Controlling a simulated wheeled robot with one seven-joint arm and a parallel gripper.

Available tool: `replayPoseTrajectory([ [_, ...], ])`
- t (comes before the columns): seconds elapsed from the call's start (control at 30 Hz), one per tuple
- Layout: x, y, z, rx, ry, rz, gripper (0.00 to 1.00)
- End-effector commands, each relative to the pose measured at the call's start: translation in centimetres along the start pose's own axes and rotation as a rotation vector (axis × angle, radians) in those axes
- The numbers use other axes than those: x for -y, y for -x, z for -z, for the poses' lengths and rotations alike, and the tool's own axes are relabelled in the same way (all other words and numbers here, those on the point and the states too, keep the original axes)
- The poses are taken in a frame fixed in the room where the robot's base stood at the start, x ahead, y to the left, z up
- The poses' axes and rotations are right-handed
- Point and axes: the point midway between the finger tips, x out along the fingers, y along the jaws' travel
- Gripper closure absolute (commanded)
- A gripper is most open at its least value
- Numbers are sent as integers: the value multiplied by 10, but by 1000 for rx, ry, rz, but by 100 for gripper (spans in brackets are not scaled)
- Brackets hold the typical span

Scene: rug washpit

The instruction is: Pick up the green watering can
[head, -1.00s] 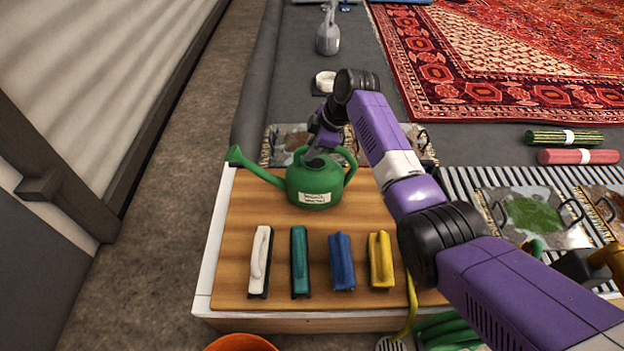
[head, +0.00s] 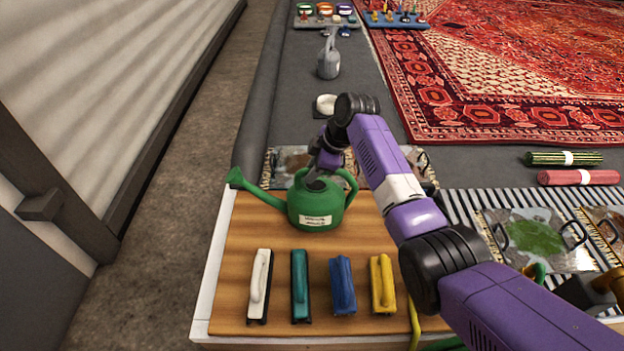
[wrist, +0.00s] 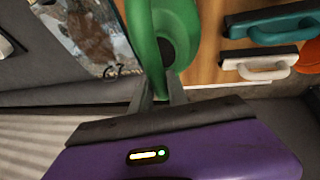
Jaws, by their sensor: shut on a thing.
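The green watering can (head: 316,215) stands upright at the far edge of the wooden board, with its spout to the left and a white label on its front. My gripper (head: 318,181) reaches down onto the top of the can from behind. In the wrist view my gripper (wrist: 160,92) is shut on a green part of the watering can (wrist: 176,22), beside its dark opening. The fingertips are partly hidden by the can. I cannot tell whether the can's base touches the board.
On the wooden board (head: 235,300) lie a white brush (head: 260,285), a teal brush (head: 300,286), a blue brush (head: 342,286) and a yellow brush (head: 382,284). A red rug (head: 500,70) covers the back right.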

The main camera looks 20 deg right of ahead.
Motion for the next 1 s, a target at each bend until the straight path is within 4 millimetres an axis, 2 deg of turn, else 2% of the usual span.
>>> replayPoseTrajectory([
  [0.7, -33, 142, 60, -5, 4, -11, 100],
  [1.0, -39, 174, 73, -4, 3, -9, 100],
])
